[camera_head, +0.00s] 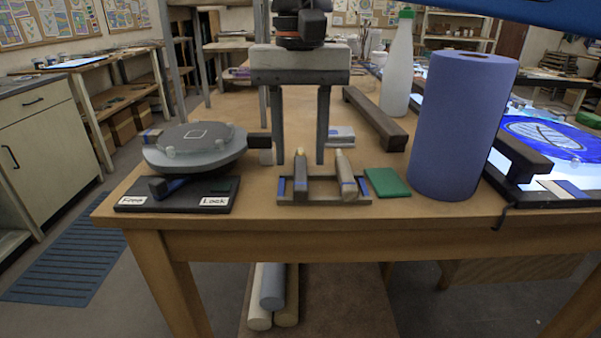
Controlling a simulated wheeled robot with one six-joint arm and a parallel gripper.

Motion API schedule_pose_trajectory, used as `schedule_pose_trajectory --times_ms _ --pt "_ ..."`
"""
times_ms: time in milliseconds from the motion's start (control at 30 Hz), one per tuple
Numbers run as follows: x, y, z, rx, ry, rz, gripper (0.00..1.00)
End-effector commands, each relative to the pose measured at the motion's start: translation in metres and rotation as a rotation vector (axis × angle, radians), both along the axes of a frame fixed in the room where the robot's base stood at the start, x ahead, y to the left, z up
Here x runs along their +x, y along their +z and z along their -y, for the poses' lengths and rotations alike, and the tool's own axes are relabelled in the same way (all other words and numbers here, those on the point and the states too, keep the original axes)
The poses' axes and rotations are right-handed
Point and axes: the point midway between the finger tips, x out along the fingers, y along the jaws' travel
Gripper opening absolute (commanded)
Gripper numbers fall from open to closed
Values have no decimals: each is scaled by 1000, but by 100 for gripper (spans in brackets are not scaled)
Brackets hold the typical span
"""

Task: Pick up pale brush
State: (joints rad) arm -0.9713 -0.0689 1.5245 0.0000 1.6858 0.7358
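In the picture the darker brush's top lies between the fingertips, and the pale brush is just right of the right finger. I cannot tell the exact depth between the fingertips and the brushes.
A green block (387,183) lies right of the rack, with a blue roll (461,125) beyond it. A round turntable (196,150) with a lever base (215,205) is at left. A dark bar (375,118) and white bottle (397,75) stand behind. A lit glass panel (545,135) is at right.

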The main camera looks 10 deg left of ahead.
Motion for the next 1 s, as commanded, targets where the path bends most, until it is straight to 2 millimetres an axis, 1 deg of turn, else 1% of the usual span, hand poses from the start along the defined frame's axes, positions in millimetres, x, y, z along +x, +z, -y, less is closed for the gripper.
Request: schedule_pose_trajectory --times_ms 33,100,200,300,467,500,567,600,667,1000 --pt "-1 -8 2 -2 0 -1 39" --pt "0 -16 1 -1 0 -1 39" --pt "0 -24 1 -1 0 -1 39" --pt "0 -27 1 0 0 0 39" --pt "0 -27 1 0 0 0 39" --pt "0 -27 1 0 0 0 37" --pt "0 -27 1 0 0 0 22" --pt "0 -27 1 0 0 0 13" --pt "0 -27 1 0 0 0 0" --pt "0 -24 1 0 0 0 0"
